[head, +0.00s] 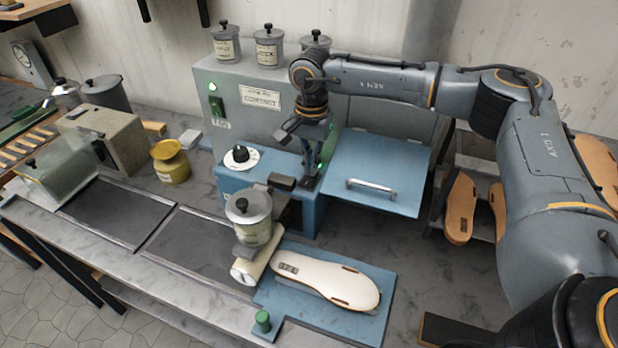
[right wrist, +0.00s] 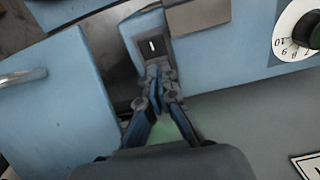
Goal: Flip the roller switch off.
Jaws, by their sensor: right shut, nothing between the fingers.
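My right gripper (head: 313,168) reaches down over the blue front of the machine, left of the blue door. Its fingers are shut and empty. In the right wrist view the closed fingertips (right wrist: 157,72) are right beside a small black rocker switch (right wrist: 152,46) with a white mark on its face. They look close to its lower edge; I cannot tell if they touch. In the head view the gripper mostly hides this switch. The white roller (head: 247,268) lies below the grey glue pot (head: 250,215). My left gripper is not in view.
A dial (head: 241,156) sits left of the gripper, and a green switch (head: 216,105) is higher on the grey cabinet (head: 240,85). The blue door (head: 375,165) with its handle is close on the right. A pale sole (head: 330,275) lies on a blue plate in front.

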